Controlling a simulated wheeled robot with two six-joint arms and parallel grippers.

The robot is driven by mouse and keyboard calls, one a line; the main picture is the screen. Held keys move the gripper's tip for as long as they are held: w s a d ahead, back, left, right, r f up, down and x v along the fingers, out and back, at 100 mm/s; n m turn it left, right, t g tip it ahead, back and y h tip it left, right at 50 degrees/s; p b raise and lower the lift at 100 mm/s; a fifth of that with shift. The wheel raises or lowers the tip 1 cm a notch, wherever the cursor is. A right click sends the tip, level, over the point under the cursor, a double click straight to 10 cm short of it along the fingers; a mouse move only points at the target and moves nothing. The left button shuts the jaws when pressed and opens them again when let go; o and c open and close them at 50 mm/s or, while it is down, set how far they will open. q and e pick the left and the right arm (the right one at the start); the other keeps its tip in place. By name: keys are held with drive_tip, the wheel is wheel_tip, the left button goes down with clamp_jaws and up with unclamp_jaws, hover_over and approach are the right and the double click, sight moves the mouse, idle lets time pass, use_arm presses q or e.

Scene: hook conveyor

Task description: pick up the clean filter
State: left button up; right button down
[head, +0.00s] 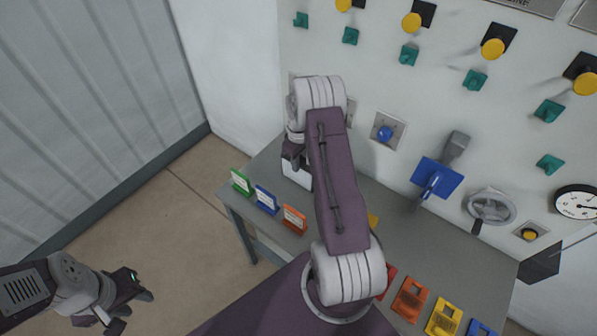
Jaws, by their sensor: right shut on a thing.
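My right arm reaches over the grey table, and its gripper (293,157) is at the table's back left, partly hidden by my own arm. It is shut on a pale, box-like thing (297,175), which shows just below the fingers. This may be the clean filter, but its face is mostly hidden and I cannot tell whether it touches the table. My left gripper (132,308) is at the lower left, over the floor and away from the table, with its fingers apart and empty.
Green (241,182), blue (266,200) and orange (294,219) standing cards line the table's left front edge. Several coloured blocks, one orange (410,299), lie at the right front. The wall carries a blue button (385,133), a lever with a blue plate (437,178) and a handwheel (491,208).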

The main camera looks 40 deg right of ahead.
drive_tip(key=shift+r, duration=0.6)
wheel_tip(320, 180, up, 3)
drive_tip(key=shift+w+b, duration=0.1)
drive_tip(key=shift+b, duration=0.45)
drive_tip(key=s+d+r+b, duration=0.1)
drive_tip(key=s+d+r, duration=0.1)
drive_tip(key=s, duration=0.3)
drive_tip(key=s+d+r, duration=0.1)
drive_tip(key=s+r, duration=0.3)
drive_tip(key=s, duration=0.2)
drive_tip(key=shift+s+d+r+b, duration=0.15)
drive_tip(key=shift+d+r+b, duration=0.2)
drive_tip(key=shift+r, duration=0.05)
